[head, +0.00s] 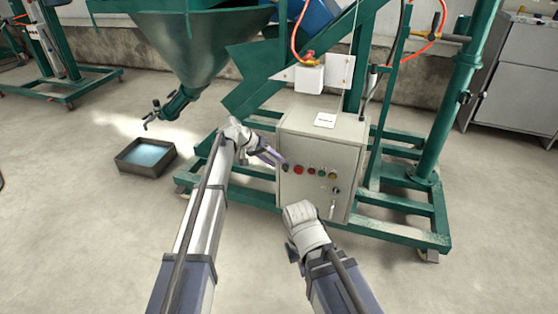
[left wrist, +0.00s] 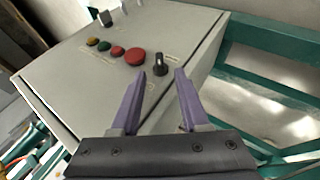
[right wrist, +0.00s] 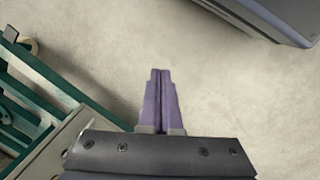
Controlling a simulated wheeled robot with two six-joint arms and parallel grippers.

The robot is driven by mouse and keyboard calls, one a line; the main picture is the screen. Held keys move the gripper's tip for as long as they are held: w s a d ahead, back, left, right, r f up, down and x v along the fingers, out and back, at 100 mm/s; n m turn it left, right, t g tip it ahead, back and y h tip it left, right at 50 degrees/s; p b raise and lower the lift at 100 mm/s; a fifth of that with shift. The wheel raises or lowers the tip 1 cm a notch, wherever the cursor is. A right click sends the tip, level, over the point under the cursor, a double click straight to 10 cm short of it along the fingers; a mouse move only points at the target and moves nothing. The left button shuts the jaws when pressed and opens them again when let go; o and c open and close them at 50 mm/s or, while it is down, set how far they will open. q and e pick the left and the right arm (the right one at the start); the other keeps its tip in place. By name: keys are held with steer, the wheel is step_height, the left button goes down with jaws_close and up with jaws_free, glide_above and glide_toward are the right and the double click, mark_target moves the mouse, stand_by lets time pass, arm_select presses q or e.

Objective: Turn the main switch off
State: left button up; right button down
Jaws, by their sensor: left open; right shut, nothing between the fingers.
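The grey control box (head: 320,140) stands on the green frame, its front panel facing me. A black knob (head: 285,167) sits at the panel's left end, beside a red button (head: 299,170). In the left wrist view the black knob (left wrist: 160,64) has a pale pointer mark. My left gripper (head: 277,159) is open at the panel's left edge. In its wrist view the fingertips (left wrist: 160,72) are on either side of the knob's line, just short of it; contact cannot be told. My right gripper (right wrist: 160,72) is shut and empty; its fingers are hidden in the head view.
More small buttons and a keyed switch (head: 336,190) are to the right on the panel. A green hopper (head: 195,45) and green frame beams (head: 400,235) surround the box. A tray (head: 146,156) lies on the floor at left. The floor in front is clear.

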arm_select(q)
steer(key=p+v, duration=0.2)
steer(key=v, duration=0.2)
steer(key=shift+a+r, duration=0.1)
steer(key=shift+a, duration=0.05)
arm_select(e)
step_height(320, 180, up, 3)
steer(key=shift+r, duration=0.1)
steer(key=c, duration=1.6)
jaws_free()
